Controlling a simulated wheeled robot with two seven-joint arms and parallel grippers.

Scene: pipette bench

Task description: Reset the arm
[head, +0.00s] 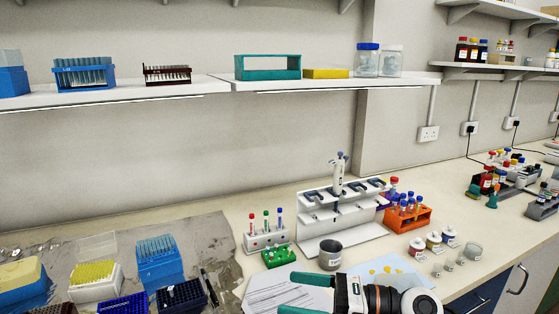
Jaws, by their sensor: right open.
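My right gripper (306,294) is at the bottom centre of the head view, with its arm coming in from the lower right. Its two green-tipped fingers point left and stand apart, open, over white papers (270,293) on the bench. I see nothing between the fingers. A dark grey cup (330,257) stands just behind the gripper, apart from it as far as I can tell. Behind that is a white pipette stand (325,243) with one pipette (339,175) upright in it. My left gripper is not in view.
A green rack (278,257) and a white tube rack (268,240) stand left of the cup. An orange tube rack (408,219) and small jars (433,240) stand right. Tip boxes, one blue (160,264), fill the lower left. A wall shelf (210,87) runs above.

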